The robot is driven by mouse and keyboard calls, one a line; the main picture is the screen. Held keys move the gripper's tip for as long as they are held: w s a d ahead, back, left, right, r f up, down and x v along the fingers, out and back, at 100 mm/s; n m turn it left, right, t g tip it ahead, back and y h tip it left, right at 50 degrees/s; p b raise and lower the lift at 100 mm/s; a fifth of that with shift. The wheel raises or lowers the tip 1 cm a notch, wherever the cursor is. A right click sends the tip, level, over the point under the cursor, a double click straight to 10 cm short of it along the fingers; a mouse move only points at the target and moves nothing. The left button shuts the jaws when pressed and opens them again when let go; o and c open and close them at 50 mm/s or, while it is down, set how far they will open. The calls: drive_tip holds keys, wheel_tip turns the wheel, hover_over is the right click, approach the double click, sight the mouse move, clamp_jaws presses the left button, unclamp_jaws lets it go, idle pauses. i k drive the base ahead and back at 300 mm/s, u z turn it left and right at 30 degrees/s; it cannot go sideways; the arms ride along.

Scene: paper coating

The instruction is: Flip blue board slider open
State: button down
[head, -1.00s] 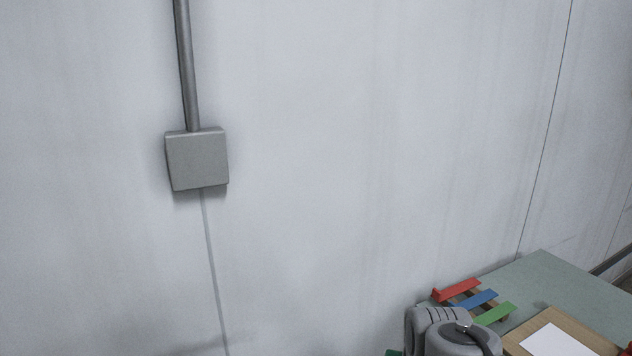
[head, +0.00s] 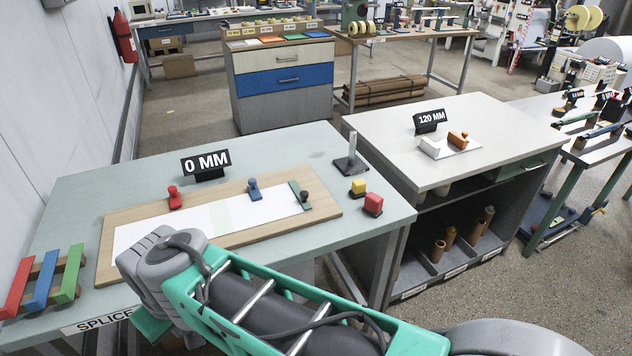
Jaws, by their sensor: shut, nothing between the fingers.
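A wooden board (head: 326,206) lies on the pale green bench on the left, with white sheets and a pale green strip on it. A small blue slider piece with a knob (head: 254,190) stands near the middle of its far edge. A red one (head: 175,198) stands to its left, and a dark green bar with a dark knob (head: 303,197) is to its right. I cannot tell whether the blue piece is open or closed. My arm crosses the lower middle of the view, in front of the board's near edge.
Red, blue (head: 42,281) and green bars lie on a wooden rack at the bench's left. A "0 MM" sign (head: 205,165), a metal post (head: 352,158), and yellow and red blocks (head: 372,204) stand around the board. A grey-topped bench (head: 480,110) is to the right.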

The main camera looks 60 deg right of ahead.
sight(255, 192)
drive_tip(key=z, duration=1.6)
drive_tip(key=k, duration=0.7)
drive_tip(key=u, duration=1.05)
drive_tip(key=i, duration=1)
